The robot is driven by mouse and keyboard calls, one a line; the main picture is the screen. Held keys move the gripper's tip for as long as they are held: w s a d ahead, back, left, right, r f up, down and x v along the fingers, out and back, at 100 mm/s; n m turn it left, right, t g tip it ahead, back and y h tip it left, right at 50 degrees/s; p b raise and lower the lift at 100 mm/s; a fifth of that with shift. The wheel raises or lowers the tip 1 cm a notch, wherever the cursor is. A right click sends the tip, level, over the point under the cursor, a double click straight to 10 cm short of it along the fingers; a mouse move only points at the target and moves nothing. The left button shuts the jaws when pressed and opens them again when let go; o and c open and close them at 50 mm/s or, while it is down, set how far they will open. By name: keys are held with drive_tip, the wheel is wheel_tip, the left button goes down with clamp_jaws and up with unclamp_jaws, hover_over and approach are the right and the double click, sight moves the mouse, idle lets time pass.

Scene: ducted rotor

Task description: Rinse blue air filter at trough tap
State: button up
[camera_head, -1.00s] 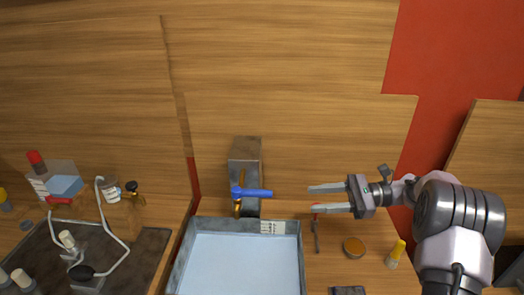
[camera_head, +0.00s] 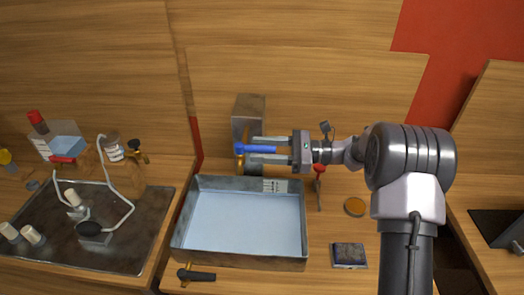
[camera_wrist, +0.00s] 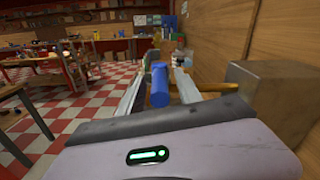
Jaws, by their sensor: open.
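The blue air filter appears to be the flat, dark-blue pad in a grey frame (camera_head: 348,254), lying on the wooden bench right of the trough. The trough (camera_head: 180,235) is a shallow grey metal basin with a pale inside. The tap, with a brass spout and blue lever (camera_head: 243,149), is on a grey block (camera_head: 249,108) behind the trough. My gripper (camera_head: 252,149) is open, its fingers on both sides of the lever. In the wrist view the lever's round blue end (camera_wrist: 159,84) sits between the fingers. I cannot tell whether they touch it.
A dark tray (camera_head: 75,255) with hoses and bottles lies left of the trough. A black-handled brass valve (camera_head: 197,275) is at the trough's front. A red-topped tool (camera_head: 319,180) and an orange round tin (camera_head: 354,207) lie right of the trough.

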drive_tip(key=shift+c, duration=0.4)
clamp_jaws()
idle(1.1)
